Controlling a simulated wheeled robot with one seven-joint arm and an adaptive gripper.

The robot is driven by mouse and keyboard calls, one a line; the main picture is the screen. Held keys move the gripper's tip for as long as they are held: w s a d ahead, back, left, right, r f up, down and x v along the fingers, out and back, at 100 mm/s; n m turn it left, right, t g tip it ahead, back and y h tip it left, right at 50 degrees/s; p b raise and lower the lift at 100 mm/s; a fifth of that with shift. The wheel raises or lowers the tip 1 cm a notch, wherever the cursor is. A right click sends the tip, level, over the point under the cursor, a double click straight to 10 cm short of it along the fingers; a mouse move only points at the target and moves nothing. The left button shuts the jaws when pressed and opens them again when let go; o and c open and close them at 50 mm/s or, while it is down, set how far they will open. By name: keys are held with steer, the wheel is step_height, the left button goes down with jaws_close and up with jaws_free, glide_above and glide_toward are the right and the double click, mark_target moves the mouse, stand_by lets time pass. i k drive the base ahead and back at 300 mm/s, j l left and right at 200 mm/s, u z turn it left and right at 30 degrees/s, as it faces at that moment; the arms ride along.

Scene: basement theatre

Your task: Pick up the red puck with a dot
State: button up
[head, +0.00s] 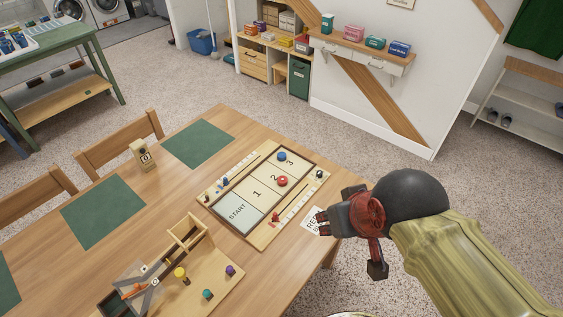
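A red puck (282,181) lies on the game board (233,213), by the lane sections numbered 2 and 3. It seems to have a small pale mark on top, too small to make out. A blue puck (281,156) lies farther back in the section marked 3. My gripper (321,222) is to the right of and nearer than the red puck, over the table's right edge beside a white card (312,220). Its two dark fingers look apart, with nothing between them. It is not touching the puck.
A wooden toy with coloured pegs (215,291) stands at the front. Green placemats (198,144) lie on the table's far side. Chairs stand behind.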

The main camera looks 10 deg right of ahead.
mark_target(283, 181)
steer(key=i+l+u, duration=0.2)
steer(key=u, duration=0.2)
steer(key=i+l+u, duration=0.1)
steer(key=l+u, duration=0.3)
steer(key=i+l+u, duration=0.1)
steer(key=l+u, duration=0.25)
